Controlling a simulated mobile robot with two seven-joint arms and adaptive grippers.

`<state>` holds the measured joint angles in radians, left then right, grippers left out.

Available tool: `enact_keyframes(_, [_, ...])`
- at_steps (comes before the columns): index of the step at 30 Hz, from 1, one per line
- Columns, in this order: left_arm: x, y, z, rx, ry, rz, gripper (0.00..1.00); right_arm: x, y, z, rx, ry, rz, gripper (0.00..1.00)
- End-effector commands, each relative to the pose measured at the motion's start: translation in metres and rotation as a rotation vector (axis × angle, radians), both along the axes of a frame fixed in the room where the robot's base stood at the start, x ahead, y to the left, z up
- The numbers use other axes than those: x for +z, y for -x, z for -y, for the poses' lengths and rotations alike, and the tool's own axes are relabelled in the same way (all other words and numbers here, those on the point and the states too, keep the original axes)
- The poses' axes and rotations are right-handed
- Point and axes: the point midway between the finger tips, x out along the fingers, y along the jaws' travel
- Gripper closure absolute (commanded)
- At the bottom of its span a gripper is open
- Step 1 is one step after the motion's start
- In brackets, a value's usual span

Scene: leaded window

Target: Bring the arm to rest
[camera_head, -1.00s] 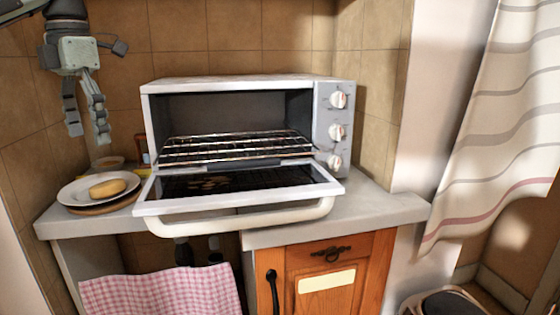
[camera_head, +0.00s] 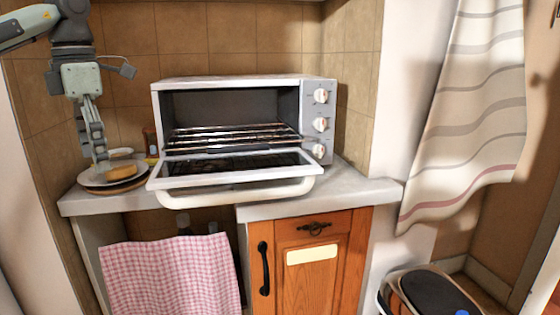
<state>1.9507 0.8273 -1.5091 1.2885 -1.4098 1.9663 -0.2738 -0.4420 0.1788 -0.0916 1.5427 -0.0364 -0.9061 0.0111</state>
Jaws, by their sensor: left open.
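My left gripper (camera_head: 92,150) comes down from the upper left, fingers pointing down. It is open and holds nothing that I can see. In the picture its tips overlap the far edge of the white plate (camera_head: 90,179); I cannot tell how far above the plate they are. A yellow-brown bread-like piece (camera_head: 121,172) lies on the plate. The toaster oven (camera_head: 240,84) stands to the right on the counter with its door (camera_head: 235,186) folded down and its wire rack (camera_head: 235,137) showing. My right gripper is not in view.
The counter (camera_head: 345,190) has a bare strip right of the oven. A small jar or bottle (camera_head: 150,143) stands between plate and oven. A pink checked towel (camera_head: 170,275) hangs below. A striped curtain (camera_head: 470,110) hangs at right, with a bin (camera_head: 430,292) on the floor.

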Motion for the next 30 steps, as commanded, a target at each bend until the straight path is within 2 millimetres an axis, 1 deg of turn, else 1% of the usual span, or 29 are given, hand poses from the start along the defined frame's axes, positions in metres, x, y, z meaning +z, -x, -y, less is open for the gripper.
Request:
enact_keyframes(1, [-0.012,0.004,0.003,-0.05,-0.001,-0.006,0.19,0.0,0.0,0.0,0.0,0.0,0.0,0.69])
enact_keyframes(18, [-0.115,0.038,0.039,-0.639,-0.002,-0.007,0.19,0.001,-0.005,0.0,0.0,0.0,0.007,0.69])
enact_keyframes(24, [-0.149,0.049,0.051,-0.836,-0.002,-0.005,0.19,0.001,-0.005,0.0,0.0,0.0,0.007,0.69])
enact_keyframes(27, [-0.162,0.053,0.055,-0.913,-0.004,-0.005,0.19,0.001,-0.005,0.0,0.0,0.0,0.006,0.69])
enact_keyframes(30, [-0.171,0.056,0.059,-0.969,-0.003,-0.004,0.19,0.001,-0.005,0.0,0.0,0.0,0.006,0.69])
